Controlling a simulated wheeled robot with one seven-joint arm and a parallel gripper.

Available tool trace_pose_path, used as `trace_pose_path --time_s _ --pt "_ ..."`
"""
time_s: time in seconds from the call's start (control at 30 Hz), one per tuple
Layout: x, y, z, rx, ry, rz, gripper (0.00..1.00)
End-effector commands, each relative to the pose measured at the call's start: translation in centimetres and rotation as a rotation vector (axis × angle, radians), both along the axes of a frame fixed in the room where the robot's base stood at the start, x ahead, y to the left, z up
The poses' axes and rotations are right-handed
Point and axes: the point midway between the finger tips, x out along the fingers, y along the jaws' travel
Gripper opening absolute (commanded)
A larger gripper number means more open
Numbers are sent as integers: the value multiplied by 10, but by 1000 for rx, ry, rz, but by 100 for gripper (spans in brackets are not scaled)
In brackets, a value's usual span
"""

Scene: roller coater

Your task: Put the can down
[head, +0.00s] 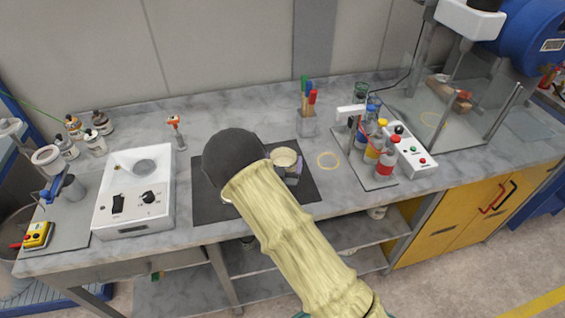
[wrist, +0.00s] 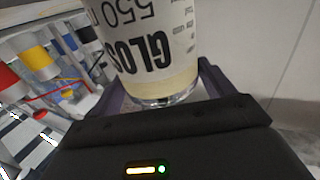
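The can (head: 285,157) shows a cream-coloured top in the head view, close beside my dark wrist. In the wrist view the can (wrist: 155,45) is pale with black lettering that reads upside down. My gripper (head: 292,173) is mostly hidden behind my wrist in the head view. In the wrist view my gripper (wrist: 165,88) has a dark finger on each side of the can and is shut on it. The can appears over the black mat (head: 212,203). Its height above the mat cannot be told.
A tray (head: 373,178) of coloured bottles and a control box (head: 410,152) stand further right. A pen holder (head: 306,123) is behind. A white machine (head: 136,192) stands left.

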Motion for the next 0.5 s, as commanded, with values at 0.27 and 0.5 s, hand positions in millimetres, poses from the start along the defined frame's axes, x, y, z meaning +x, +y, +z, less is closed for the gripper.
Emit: trace_pose_path --time_s 0.27,0.5 --pt "0 0 0 0 0 0 94" --pt "-5 1 2 0 2 1 94"
